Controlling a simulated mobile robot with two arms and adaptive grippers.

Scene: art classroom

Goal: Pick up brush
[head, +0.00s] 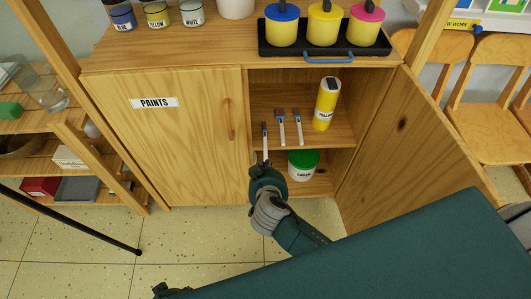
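My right gripper reaches up from below to the shelf's front edge, at the lower end of this third brush. The fingers are small and partly merged with the handle, so I cannot tell whether they touch or grip it. My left gripper cannot be made out.
A yellow paint bottle (326,104) stands right of the brushes. A green-lidded tub (302,165) sits on the shelf below. The cabinet's right door (405,150) is open; the left door (165,140), labelled PAINTS, is shut. A black tray (330,50) holds several pots on top.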

